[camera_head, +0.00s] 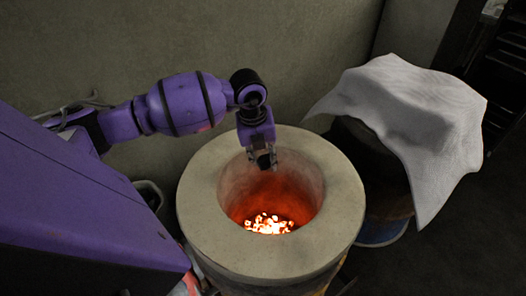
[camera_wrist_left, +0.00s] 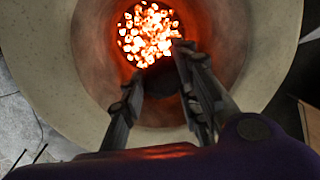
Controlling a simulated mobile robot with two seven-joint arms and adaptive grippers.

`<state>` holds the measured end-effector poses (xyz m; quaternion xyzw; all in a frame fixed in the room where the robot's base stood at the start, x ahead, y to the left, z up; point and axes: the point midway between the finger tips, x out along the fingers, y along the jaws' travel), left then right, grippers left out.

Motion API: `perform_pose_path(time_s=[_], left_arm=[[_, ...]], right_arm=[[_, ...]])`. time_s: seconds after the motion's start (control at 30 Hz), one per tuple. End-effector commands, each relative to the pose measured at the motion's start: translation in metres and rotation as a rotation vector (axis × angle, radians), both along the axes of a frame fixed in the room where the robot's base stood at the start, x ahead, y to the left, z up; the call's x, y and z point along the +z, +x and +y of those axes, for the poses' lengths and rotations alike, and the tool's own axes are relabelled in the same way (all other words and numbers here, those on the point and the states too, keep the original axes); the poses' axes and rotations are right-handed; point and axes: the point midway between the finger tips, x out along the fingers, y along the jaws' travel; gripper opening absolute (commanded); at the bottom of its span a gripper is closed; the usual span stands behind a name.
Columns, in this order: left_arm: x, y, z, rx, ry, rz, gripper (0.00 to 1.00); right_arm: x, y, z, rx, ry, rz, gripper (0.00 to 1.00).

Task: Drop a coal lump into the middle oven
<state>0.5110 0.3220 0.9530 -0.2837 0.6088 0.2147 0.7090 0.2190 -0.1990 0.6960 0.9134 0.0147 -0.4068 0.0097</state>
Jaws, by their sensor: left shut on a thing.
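The round barrel oven (camera_head: 335,185) stands open in the centre of the head view, with a thick pale rim and glowing coals (camera_head: 268,224) at its bottom. My left gripper (camera_head: 264,160) hangs over the far part of its mouth, pointing down. It is shut on a dark coal lump (camera_wrist_left: 162,80), which shows between the fingertips in the left wrist view, above the glowing coals (camera_wrist_left: 148,32). The lump is dark and hard to make out in the head view. My right gripper is not in view.
Another barrel (camera_head: 385,205), draped with a white cloth (camera_head: 410,105), stands close on the right. A container (camera_head: 150,192) is partly hidden behind my purple body on the left. A plain wall (camera_head: 230,40) rises behind the oven. Dark shelving (camera_head: 505,70) is at the far right.

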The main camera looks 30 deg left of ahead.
Motion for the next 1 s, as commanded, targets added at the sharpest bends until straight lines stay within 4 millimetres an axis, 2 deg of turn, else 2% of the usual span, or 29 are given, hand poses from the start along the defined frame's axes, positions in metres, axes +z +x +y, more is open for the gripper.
perform_pose_path(time_s=[0.03, 0.23, 0.4, 0.57, 0.73, 0.77, 0.9, 1.0], left_arm=[[-0.01, -0.001, 0.0, 0.0, 0.0, 0.007, 0.05], [-0.035, -0.002, 0.0, -0.002, -0.001, 0.01, 0.05], [-0.051, -0.002, 0.0, -0.001, 0.001, 0.007, 0.05], [-0.053, -0.001, 0.0, -0.001, 0.001, 0.002, 0.05], [-0.051, 0.0, 0.0, -0.002, 0.0, 0.0, 0.05], [-0.051, 0.0, 0.0, -0.002, 0.0, 0.0, 0.32], [-0.051, 0.0, 0.0, -0.002, 0.0, 0.0, 0.5], [-0.051, 0.0, 0.0, -0.002, 0.0, 0.0, 0.51]], right_arm=[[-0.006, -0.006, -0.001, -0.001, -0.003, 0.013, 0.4], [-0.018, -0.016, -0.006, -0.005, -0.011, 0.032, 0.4], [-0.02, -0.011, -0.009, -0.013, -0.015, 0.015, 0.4], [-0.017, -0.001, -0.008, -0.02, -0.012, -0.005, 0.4], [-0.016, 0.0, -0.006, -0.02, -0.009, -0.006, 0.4], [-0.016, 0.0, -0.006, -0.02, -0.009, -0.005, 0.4], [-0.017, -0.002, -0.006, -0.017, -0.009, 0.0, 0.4], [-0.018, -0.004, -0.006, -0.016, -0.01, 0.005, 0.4]])
